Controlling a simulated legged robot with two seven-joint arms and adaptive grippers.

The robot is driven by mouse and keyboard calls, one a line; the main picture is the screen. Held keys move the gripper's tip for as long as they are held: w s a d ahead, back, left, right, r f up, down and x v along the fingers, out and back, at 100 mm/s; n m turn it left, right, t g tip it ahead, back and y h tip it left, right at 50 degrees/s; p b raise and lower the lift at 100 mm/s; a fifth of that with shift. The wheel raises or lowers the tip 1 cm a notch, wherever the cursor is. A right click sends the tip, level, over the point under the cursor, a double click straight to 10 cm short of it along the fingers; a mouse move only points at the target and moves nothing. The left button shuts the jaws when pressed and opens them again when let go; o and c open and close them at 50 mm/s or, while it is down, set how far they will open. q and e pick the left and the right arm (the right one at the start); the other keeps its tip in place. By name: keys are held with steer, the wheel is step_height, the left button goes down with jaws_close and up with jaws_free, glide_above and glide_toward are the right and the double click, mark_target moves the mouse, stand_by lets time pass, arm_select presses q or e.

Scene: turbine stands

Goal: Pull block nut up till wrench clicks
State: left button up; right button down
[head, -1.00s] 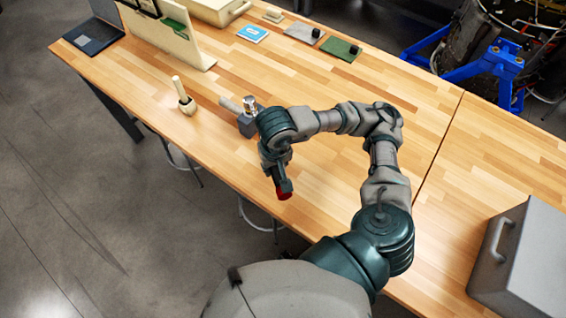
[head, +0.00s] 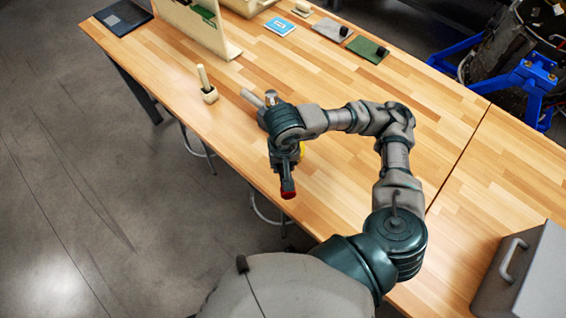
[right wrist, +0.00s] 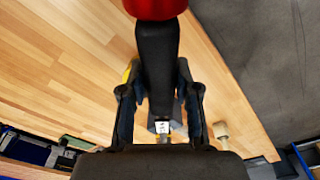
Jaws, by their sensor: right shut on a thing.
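My right gripper (right wrist: 157,88) is shut on the black handle of a wrench (right wrist: 156,55), with a finger on each side. The wrench's red end (head: 288,194) points toward the table's front edge in the head view. A grey block (head: 262,117) with a metal nut (head: 271,97) on top sits on the table, partly hidden behind my right wrist. In the right wrist view, a small part of the block (right wrist: 160,127) shows beyond the fingers. Whether the wrench head is seated on the nut is hidden. My left gripper is out of view.
A cream holder (head: 210,95) with an upright handle stands left of the block. A grey case (head: 525,270) is at right. A yellow thing (head: 302,148) peeks out beside my wrist.

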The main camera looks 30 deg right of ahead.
steer(key=shift+w+r+t+p, duration=0.2)
steer(key=shift+r+p, duration=0.25)
steer(key=shift+r, duration=0.5)
steer(key=shift+w+r+t+p, duration=0.15)
steer(key=shift+r+p, duration=0.3)
steer(key=shift+r, duration=0.45)
steer(key=shift+s+r+p, duration=0.1)
steer(key=shift+r+p, duration=0.25)
steer(key=shift+r, duration=0.4)
